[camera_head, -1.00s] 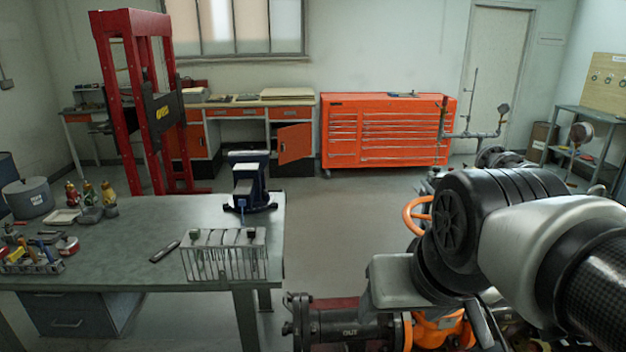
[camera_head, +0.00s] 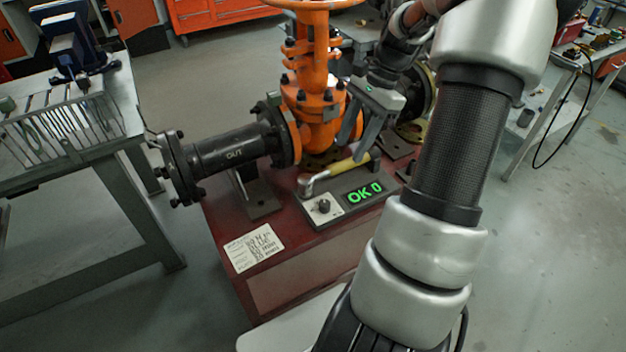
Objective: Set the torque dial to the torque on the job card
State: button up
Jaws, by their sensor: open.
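The torque dial (camera_head: 324,206) is a small dark knob on a pale plate, at the left end of a grey box (camera_head: 349,199). The box's green display (camera_head: 364,192) reads "OK 0". The job card (camera_head: 254,247) lies flat on the red bench top, left of the box. It carries several lines of handwritten-looking text, too small to read surely. My gripper (camera_head: 352,152) is open and points down, beyond the box and above the dial's level, beside the orange valve. The dial and card are unobstructed.
A yellow-handled wrench (camera_head: 346,166) lies along the box's far side. The orange gate valve (camera_head: 315,85) and its black outlet pipe (camera_head: 228,150) stand behind. The red bench (camera_head: 290,270) has free room around the card. A grey table (camera_head: 125,105) stands at left.

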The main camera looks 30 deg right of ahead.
aim_at(325, 203)
jog(key=b+x, duration=0.5)
jog(key=x, duration=1.3)
jog(key=shift+s, duration=0.15)
jog(key=c, duration=1)
jog(key=shift+r, duration=0.1)
jog(key=shift+c, duration=0.2)
